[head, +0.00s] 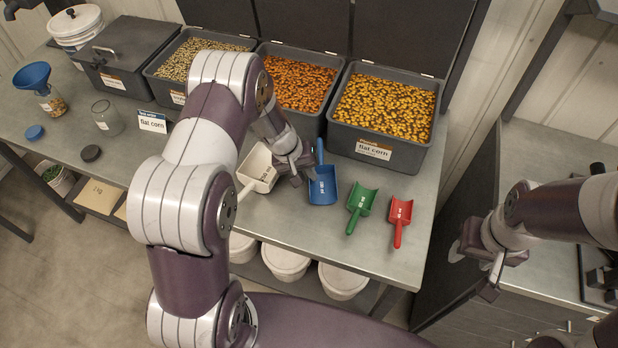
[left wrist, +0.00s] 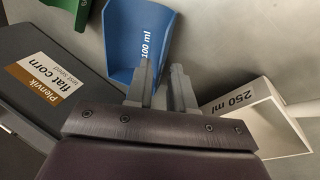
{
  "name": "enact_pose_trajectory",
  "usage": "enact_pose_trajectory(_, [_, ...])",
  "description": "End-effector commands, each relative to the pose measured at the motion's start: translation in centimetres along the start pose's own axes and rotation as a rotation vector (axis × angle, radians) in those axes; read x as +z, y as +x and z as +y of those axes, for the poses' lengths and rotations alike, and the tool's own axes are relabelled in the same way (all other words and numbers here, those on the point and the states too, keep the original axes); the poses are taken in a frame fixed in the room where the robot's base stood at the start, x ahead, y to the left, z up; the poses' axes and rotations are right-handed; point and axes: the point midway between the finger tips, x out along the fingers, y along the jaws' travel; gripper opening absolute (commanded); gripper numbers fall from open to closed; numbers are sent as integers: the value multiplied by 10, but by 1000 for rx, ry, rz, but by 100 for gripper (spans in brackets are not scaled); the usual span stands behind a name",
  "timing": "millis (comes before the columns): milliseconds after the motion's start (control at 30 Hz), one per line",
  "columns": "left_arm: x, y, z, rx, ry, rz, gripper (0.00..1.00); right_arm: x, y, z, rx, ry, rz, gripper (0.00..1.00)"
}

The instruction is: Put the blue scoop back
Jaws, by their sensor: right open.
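The blue scoop (head: 323,188), marked 100 ml, lies on the metal bench in front of the bins, its handle pointing toward them. It also shows in the left wrist view (left wrist: 137,40), where my gripper hides its handle end. My left gripper (head: 296,174) is just left of the blue scoop, between it and the white scoop (head: 258,168). In the left wrist view its fingers (left wrist: 168,88) stand a little apart with nothing visible between them. My right gripper (head: 492,276) is open and empty at the right, near the other counter.
A green scoop (head: 360,205) and a red scoop (head: 400,216) lie right of the blue one. Open seed bins stand behind, the yellow one (head: 380,150) labelled flat corn. A blue funnel on a jar (head: 50,103), an empty jar (head: 107,118) and a flat corn card (head: 152,122) are at left.

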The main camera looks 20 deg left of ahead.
Motion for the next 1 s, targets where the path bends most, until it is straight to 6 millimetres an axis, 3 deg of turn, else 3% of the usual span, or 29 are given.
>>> enact_pose_trajectory(300, [-1, -72, 0, 1, -1, 4, 23, 1, 10, 0, 0, 0, 0, 49])
enact_pose_trajectory(467, [2, -91, 1, -6, 7, 0, 23, 1, 11, 0, 0, 0, 0, 49])
enact_pose_trajectory(567, [29, -111, 6, -65, 71, -15, 23, 1, 11, 0, 0, 0, 0, 49])
enact_pose_trajectory(700, [95, -148, 6, -196, 235, -21, 23, 1, 11, 0, 0, 0, 0, 49])
enact_pose_trajectory(800, [135, -165, -2, -258, 336, -14, 23, 1, 11, 0, 0, 0, 0, 49])
enact_pose_trajectory(900, [156, -172, -8, -288, 394, -8, 23, 1, 11, 0, 0, 0, 0, 49])
enact_pose_trajectory(1000, [162, -173, -10, -296, 408, -8, 23, 1, 11, 0, 0, 0, 0, 49])
